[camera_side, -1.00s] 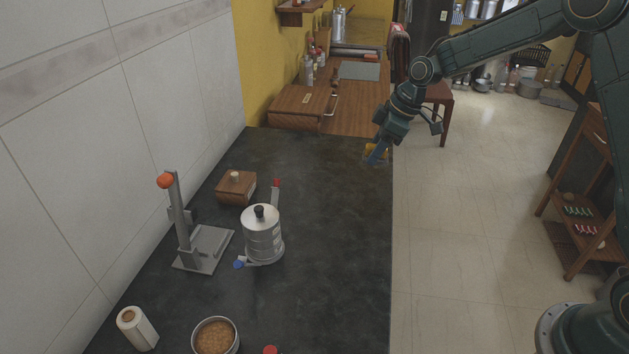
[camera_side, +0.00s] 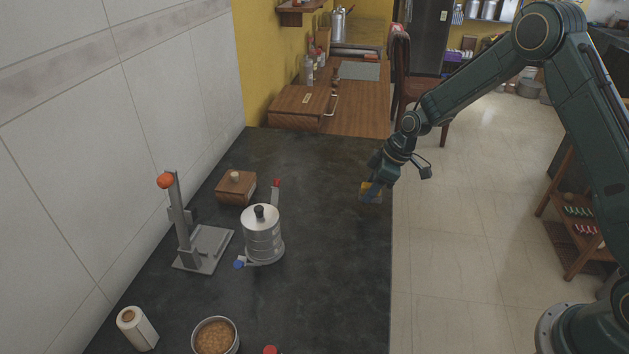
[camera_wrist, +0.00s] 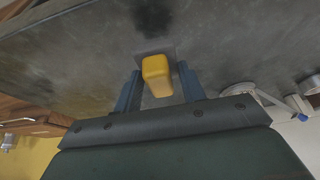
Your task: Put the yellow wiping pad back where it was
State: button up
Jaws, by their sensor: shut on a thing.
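The yellow wiping pad (camera_side: 375,194) is at my gripper's fingertips, close to the right edge of the dark counter. In the wrist view the pad (camera_wrist: 157,72) sits between the two blue fingers. My gripper (camera_side: 370,189) is shut on it and points down at the counter top. A grey square patch shows just behind the pad in the wrist view; I cannot tell if it is a part of the pad, a base or a shadow. I cannot tell whether the pad touches the counter.
A steel canister (camera_side: 262,238) with a black knob stands left of my gripper, by a wooden box (camera_side: 236,187) and a grey stand (camera_side: 205,249) with an orange ball. A paper roll (camera_side: 137,329) and a round tin (camera_side: 214,337) are at the front. The counter's right half (camera_side: 335,270) is clear.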

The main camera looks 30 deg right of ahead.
jog(key=shift+f, duration=1.9)
jog(key=shift+f, duration=0.1)
jog(key=o, duration=0.9)
jog(key=shift+o, duration=0.2)
jog(key=v, duration=1.2)
jog(key=shift+r, duration=0.2)
